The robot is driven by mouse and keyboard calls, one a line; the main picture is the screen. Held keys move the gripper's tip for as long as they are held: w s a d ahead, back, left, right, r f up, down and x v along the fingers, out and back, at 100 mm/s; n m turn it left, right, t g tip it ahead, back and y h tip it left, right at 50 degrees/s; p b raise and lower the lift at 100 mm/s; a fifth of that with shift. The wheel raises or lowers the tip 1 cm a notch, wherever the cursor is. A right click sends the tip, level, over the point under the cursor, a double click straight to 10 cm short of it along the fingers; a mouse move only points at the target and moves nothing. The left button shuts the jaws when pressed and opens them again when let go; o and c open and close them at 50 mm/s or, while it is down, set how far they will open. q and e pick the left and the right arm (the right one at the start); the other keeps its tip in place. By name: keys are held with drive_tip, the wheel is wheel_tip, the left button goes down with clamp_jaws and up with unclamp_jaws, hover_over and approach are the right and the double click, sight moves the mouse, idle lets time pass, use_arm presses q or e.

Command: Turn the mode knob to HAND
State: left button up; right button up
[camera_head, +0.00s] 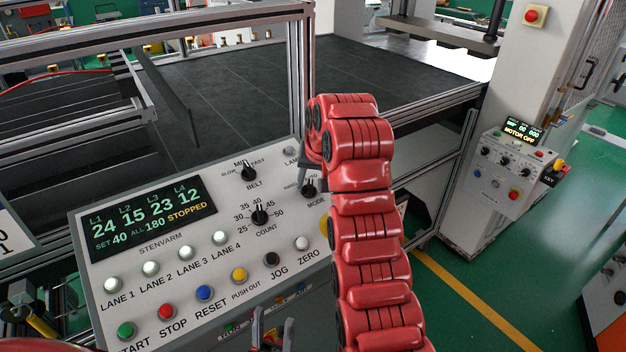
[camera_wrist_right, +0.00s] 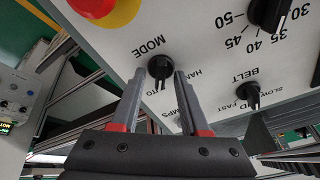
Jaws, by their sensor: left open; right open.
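The black mode knob (camera_head: 309,188) is at the upper right of the control panel (camera_head: 160,240), partly hidden by my right arm. In the right wrist view the mode knob (camera_wrist_right: 159,66) lies between the fingertips, with the panel upside down. HAND is on its right there and AUTO below, partly covered by a finger. Its grip points downward in that view; I cannot tell exactly which label it marks. My right gripper (camera_wrist_right: 161,76) is open, one finger on each side of the knob; contact cannot be told. My left gripper (camera_head: 272,331) is open and empty below the panel's front edge.
The belt knob (camera_head: 248,173) and count knob (camera_head: 261,215) are left of the mode knob. A row of coloured buttons (camera_head: 205,293) runs along the panel's front. The display (camera_head: 146,218) reads STOPPED. In the wrist view a red-and-yellow button (camera_wrist_right: 105,8) is close by.

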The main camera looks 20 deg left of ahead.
drive_tip(key=shift+s+r, duration=0.1)
drive_tip(key=shift+s, duration=0.1)
drive_tip(key=shift+w, duration=0.1)
clamp_jaws()
